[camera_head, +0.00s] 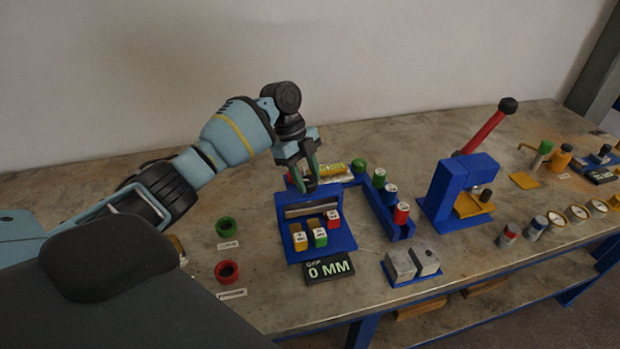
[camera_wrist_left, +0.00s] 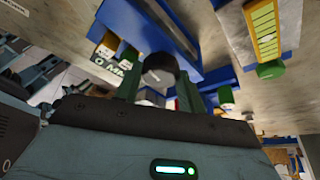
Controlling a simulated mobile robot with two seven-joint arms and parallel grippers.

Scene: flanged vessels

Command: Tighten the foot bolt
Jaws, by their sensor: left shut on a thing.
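My left gripper (camera_head: 308,178) comes in from the left and points down over the back of a blue fixture (camera_head: 343,240) on the bench. In the left wrist view, its two green fingers (camera_wrist_left: 155,92) are shut on a dark round piece (camera_wrist_left: 160,66), which looks like a black knob or bolt head. The fingers and fixture hide how it is seated, and I cannot tell whether it is the foot bolt. Cubes with red, green and yellow colours (camera_head: 320,237) sit on the fixture's front plate. A "GAP 0 MM" display (camera_head: 329,268) lies in front. My right gripper is not in view.
A blue rack (camera_head: 388,217) with coloured capped cylinders stands right of the fixture. Further right is a blue press with a red lever (camera_head: 484,132). Two grey blocks (camera_head: 412,262) sit in front.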

